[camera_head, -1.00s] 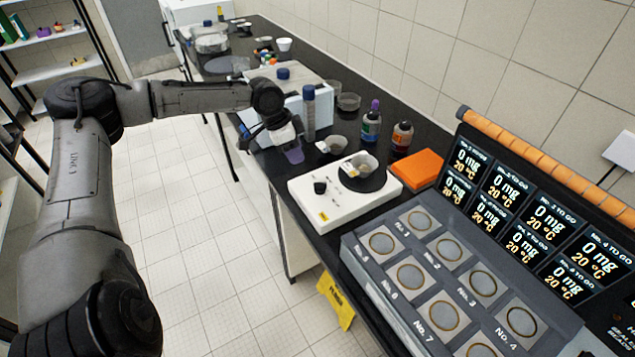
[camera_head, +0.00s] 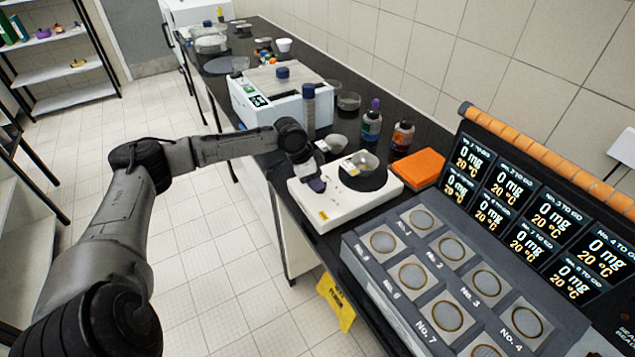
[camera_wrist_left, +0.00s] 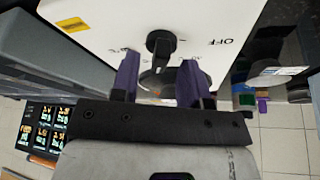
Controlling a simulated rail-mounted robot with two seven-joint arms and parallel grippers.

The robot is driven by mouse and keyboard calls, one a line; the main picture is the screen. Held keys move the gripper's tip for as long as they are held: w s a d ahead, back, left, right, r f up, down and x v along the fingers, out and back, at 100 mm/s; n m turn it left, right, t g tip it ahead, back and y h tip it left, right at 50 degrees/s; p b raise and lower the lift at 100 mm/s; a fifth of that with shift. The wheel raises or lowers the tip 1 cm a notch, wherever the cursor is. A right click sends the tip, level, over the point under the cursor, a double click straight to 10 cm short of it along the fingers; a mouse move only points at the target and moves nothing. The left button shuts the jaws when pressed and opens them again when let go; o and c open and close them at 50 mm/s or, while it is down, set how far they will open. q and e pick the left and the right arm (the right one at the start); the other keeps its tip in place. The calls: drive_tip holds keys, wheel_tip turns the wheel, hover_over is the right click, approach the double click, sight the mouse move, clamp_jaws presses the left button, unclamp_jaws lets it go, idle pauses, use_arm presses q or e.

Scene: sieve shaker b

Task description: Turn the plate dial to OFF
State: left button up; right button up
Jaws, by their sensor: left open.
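The plate is a white unit (camera_head: 345,206) with a dark round top on the black bench in the head view. Its black dial (camera_wrist_left: 160,42) shows in the wrist view, with marks around it and the word OFF (camera_wrist_left: 225,42) upside down to its right. My left gripper (camera_head: 317,184) is over the plate's left part and hides the dial in the head view. In the wrist view the left gripper (camera_wrist_left: 159,66) is open, its two purple fingers apart. The dial appears between and just beyond the fingertips; I cannot tell whether they touch it. My right gripper is not in view.
A bowl (camera_head: 361,163) sits on the plate's dark top. An orange block (camera_head: 416,168) and two bottles (camera_head: 372,121) stand behind it. A grey multi-well unit (camera_head: 430,275) is close on the right. A white-blue box (camera_head: 275,103) stands beyond the arm.

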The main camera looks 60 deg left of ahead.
use_arm(q)
drive_tip(key=shift+w+d+f, duration=0.1)
drive_tip(key=shift+w+f, duration=0.15)
drive_tip(key=shift+f, duration=0.35)
drive_tip(key=shift+c, duration=0.2)
clamp_jaws()
